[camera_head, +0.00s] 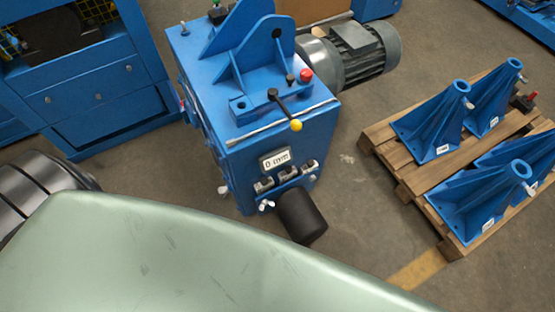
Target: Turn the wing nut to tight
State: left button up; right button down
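The blue machine (260,140) stands upright in the middle of the view. A small pale, wing-shaped fitting (265,205) sits low on its front face and looks like a wing nut. A similar small pale piece (222,190) shows at the lower left edge of the machine. Both are too small to tell how tight they are. The front also has a counter label (275,161) and a black cylinder (301,215) sticking out below. Neither of my grippers is in view.
A lever with a yellow knob (296,125) and a red button (306,75) are on the machine's top. A grey motor (352,54) stands behind. A pallet (403,171) with blue brackets is at right. A scratched pale green surface (180,265) fills the bottom foreground.

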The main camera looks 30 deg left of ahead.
aim_at(265, 202)
jog(key=k+u, duration=0.15)
jog(key=u, duration=0.25)
jog(key=k+j+u, duration=0.1)
jog(key=u, duration=0.3)
jog(key=k, duration=0.05)
